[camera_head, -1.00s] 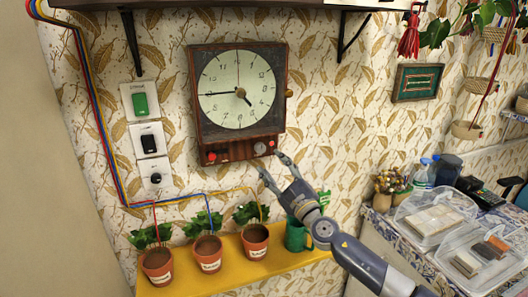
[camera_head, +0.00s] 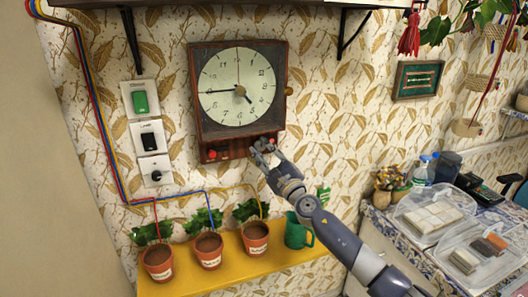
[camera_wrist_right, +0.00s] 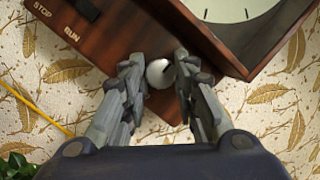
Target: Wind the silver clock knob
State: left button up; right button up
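The wooden wall clock (camera_head: 196,92) has a pale dial and a lower panel. The silver clock knob (camera_wrist_right: 160,73) is on that panel, in the middle of the right wrist view. My right gripper (camera_head: 262,146) is at the panel's lower right in the head view and mostly hides the knob there. In the right wrist view my right gripper (camera_wrist_right: 160,70) has one finger on each side of the knob, drawn in close against it. A dark mark shows on the knob's face. My left gripper is not in view.
A red knob (camera_head: 212,154) sits at the panel's left, by the STOP and RUN labels. A brass side knob (camera_head: 289,91) is on the clock's right. Below, a yellow shelf (camera_head: 226,275) holds potted plants and a green mug (camera_head: 297,232). Switches (camera_head: 140,98) are left of the clock.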

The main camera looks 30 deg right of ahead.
jog(key=shift+c, duration=1.2)
